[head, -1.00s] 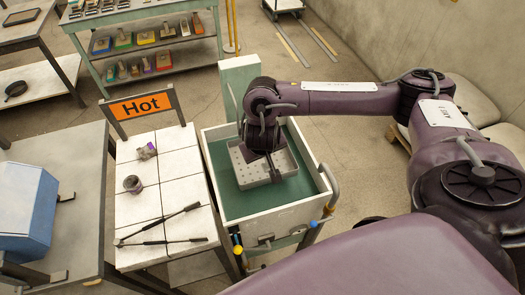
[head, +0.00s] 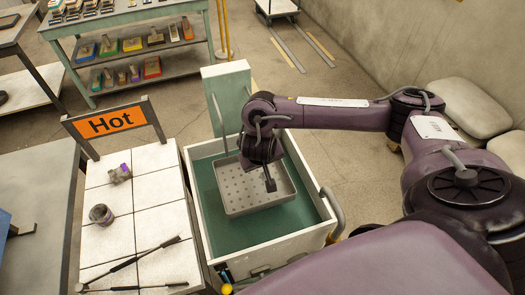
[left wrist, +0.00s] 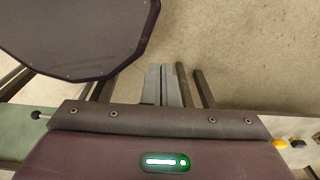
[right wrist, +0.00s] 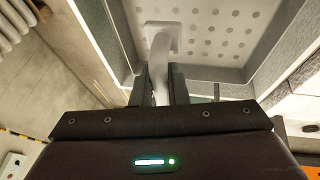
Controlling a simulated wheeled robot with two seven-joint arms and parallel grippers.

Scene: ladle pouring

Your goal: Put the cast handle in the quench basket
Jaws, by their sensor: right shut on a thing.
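The cast handle (right wrist: 160,62) is pale grey and curved, with a square end plate. In the right wrist view it stands between the fingers of my right gripper (right wrist: 159,88), which is shut on it. The quench basket (head: 236,205) is a grey perforated tray inside the green-lined tank. In the head view my right gripper (head: 270,186) points down over the basket's right part. The handle's plate shows against the basket floor; I cannot tell whether it touches.
The tank (head: 318,228) has pale walls around the basket. To its left is a white-tiled table (head: 138,232) with an orange "Hot" sign (head: 110,123), two small metal pieces and long dark tools. Shelves (head: 140,60) stand at the back. Floor is open at the right.

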